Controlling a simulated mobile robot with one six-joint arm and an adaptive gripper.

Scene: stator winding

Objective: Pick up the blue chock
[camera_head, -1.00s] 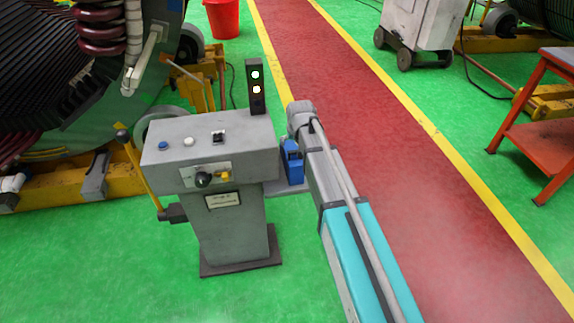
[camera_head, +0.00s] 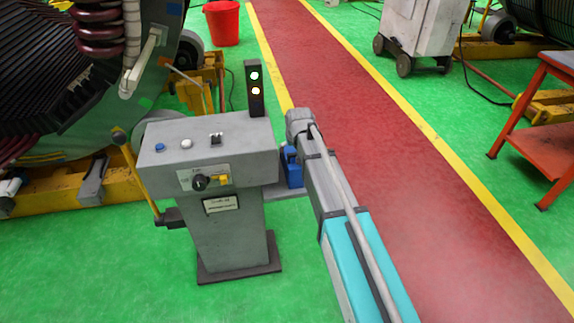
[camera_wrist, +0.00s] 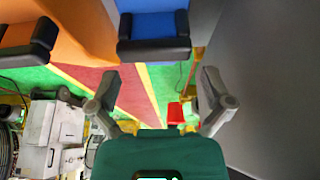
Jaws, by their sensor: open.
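The blue chock (camera_head: 293,174) stands on a small shelf at the right side of the grey control console, partly hidden behind my arm in the head view. In the wrist view the blue chock (camera_wrist: 153,24) is at the top centre, with a black bar across its lower edge, and is cut off by the frame. My gripper (camera_wrist: 160,84) is open and empty, its two fingers spread apart below the chock in the picture. The chock is not between the fingers. In the head view the fingers are hidden by my arm.
The grey console (camera_head: 208,145) stands close beside my arm; its grey side fills the right of the wrist view. An orange block (camera_wrist: 75,32) with a black bar is left of the blue chock. A signal light post (camera_head: 255,95) rises behind the console. The red walkway is clear.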

